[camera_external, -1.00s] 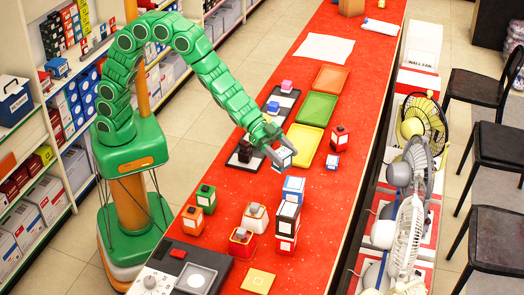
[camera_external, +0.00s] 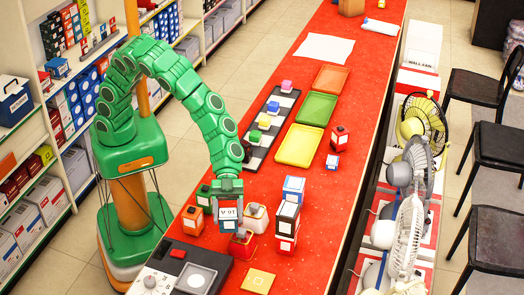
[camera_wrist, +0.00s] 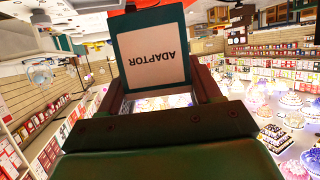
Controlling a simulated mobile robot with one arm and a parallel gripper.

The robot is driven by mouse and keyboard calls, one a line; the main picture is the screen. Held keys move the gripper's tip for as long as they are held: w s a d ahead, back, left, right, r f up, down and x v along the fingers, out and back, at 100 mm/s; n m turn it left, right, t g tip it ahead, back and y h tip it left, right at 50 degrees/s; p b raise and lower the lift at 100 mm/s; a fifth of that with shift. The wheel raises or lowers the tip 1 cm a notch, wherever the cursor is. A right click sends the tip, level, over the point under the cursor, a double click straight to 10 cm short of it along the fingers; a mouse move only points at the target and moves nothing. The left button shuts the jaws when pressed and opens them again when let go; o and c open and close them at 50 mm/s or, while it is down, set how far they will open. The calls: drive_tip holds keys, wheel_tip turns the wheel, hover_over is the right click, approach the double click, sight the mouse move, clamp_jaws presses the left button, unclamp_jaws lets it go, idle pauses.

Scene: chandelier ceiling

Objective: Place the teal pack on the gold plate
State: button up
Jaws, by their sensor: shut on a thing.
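The teal pack (camera_external: 229,213) hangs in my gripper (camera_external: 228,198), above the front part of the red counter. In the wrist view the teal pack (camera_wrist: 153,50) shows a white face with upside-down "ADAPTOR" lettering, and my gripper's (camera_wrist: 160,88) fingers are on either side of it. The gold plate (camera_external: 258,281) is a small flat yellow-gold square near the front of the counter. It is bare. My gripper is behind it and to its left in the external view, with the pack apart from it.
A red pot-like item (camera_external: 242,246) is just below and right of the held pack. A stack of boxes (camera_external: 288,222) stands right, and an orange box (camera_external: 193,221) stands left. A grey scale (camera_external: 197,279) lies front left. A yellow tray (camera_external: 299,147) lies farther back.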

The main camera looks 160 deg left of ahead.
drive_tip(key=w+a+f, duration=0.1)
drive_tip(key=w+f, duration=0.2)
drive_tip(key=w, duration=0.1)
drive_tip(key=w+a+f, duration=0.1)
drive_tip(key=w+f, duration=0.2)
drive_tip(key=w, duration=0.1)
drive_tip(key=w+a+f, duration=0.1)
drive_tip(key=w+f, duration=0.3)
drive_tip(key=w, duration=0.1)
drive_tip(key=shift+w+a+f, duration=0.1)
drive_tip(key=shift+a, duration=0.1)
drive_tip(key=shift+f, duration=1.35)
drive_tip(key=shift+f, duration=0.1)
drive_tip(key=o, duration=1.1)
